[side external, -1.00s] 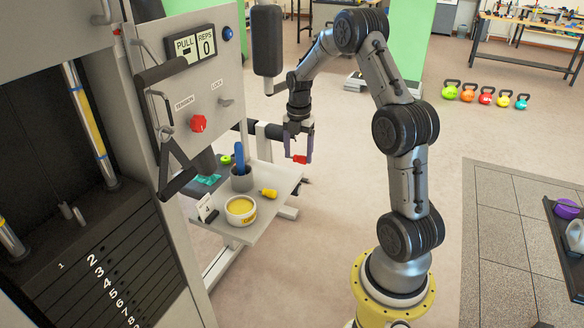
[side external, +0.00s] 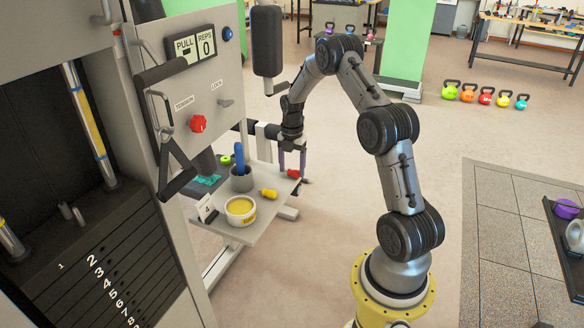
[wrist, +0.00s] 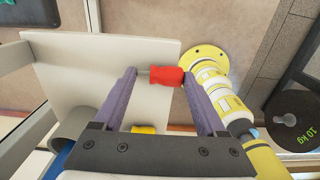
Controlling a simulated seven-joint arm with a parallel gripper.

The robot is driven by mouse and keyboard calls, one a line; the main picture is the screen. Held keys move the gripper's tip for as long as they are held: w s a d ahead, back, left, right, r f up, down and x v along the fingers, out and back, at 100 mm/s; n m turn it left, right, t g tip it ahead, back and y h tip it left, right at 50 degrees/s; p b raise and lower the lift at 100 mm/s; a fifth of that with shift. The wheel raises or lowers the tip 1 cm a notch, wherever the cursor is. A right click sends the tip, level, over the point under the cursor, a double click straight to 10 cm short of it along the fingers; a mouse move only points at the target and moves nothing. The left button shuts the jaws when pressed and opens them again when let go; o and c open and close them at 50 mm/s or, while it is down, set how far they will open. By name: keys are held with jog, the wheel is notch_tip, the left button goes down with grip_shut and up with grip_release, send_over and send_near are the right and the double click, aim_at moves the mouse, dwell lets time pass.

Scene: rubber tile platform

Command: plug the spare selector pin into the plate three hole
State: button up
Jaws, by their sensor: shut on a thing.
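My gripper (side external: 291,163) is shut on a red-handled pin (side external: 293,174), over or just beside the outer end of the pale shelf; the exact gap is unclear. In the wrist view the red pin (wrist: 166,76) lies crosswise between the fingers, its short grey shaft pointing left. A yellow-handled pin (side external: 268,193) lies on the shelf; part of it shows low in the wrist view (wrist: 143,129). The frames do not show which pin is the spare. The plate marked 3 (side external: 98,271) is in the dark weight stack at lower left; its hole is not clearly visible.
The shelf (side external: 255,223) also holds a yellow-filled tub (side external: 240,209), a grey cup (side external: 242,181) with a blue item and a small numbered card (side external: 206,208). A hanging strap handle (side external: 172,150) and the machine's front panel (side external: 222,125) stand between shelf and stack.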

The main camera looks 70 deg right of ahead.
jog(key=shift+f, duration=0.1)
jog(key=o, duration=1.3)
jog(key=shift+c, duration=0.2)
notch_tip(320, 180, up, 13)
jog(key=a+r+m+t, duration=0.1)
jog(key=a+r+m, duration=0.3)
jog(key=a+r, duration=0.55)
jog(key=s+a+r+m+t+h, duration=0.1)
jog(key=s+a+r+m, duration=0.15)
jog(key=a, duration=0.35)
jog(key=s+a+r+m+t, duration=0.1)
jog(key=s+a+r+m, duration=0.1)
jog(key=s+a, duration=0.25)
jog(key=s+a+f+m+t+y, duration=0.1)
jog(key=s+a+m+t, duration=0.1)
jog(key=s+a+m, duration=0.7)
jog(key=s+a, duration=0.3)
jog(key=s, duration=0.2)
jog(key=shift+f+t, duration=0.3)
jog(key=shift+f, duration=0.05)
